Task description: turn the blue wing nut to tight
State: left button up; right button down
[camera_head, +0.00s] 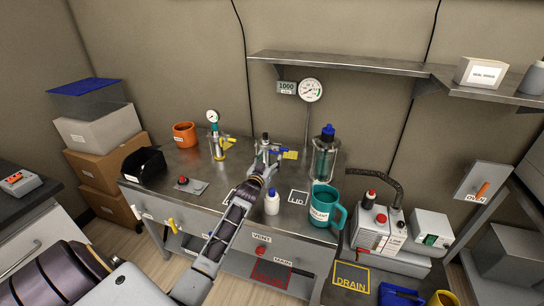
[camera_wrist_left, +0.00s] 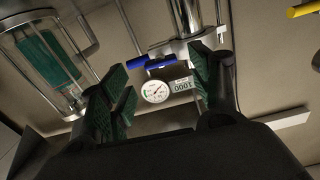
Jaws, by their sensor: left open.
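The blue wing nut (camera_wrist_left: 150,66) shows in the left wrist view as a blue bar beside a metal post (camera_wrist_left: 188,22). It appears in the gap between my left gripper's (camera_wrist_left: 160,86) green-padded fingers, nearer the right-hand one. The fingers are apart and nothing is held; I cannot tell whether they touch the nut. In the head view my left gripper (camera_head: 262,170) is at the metal fitting (camera_head: 266,146) in the middle of the bench, partly covering it. The nut is small there. My right gripper is out of view.
A white bottle with blue cap (camera_head: 272,203) and a teal mug (camera_head: 325,206) stand close right of my left arm. A clear canister (camera_head: 325,160) stands behind the mug. A gauge post (camera_head: 215,140) and orange mug (camera_head: 185,134) stand left. A shelf (camera_head: 350,66) hangs above.

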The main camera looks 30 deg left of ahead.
aim_at(273, 153)
pick_arm(q)
jog(key=shift+x, duration=2.05)
jog(key=shift+c, duration=0.2)
grip_shut()
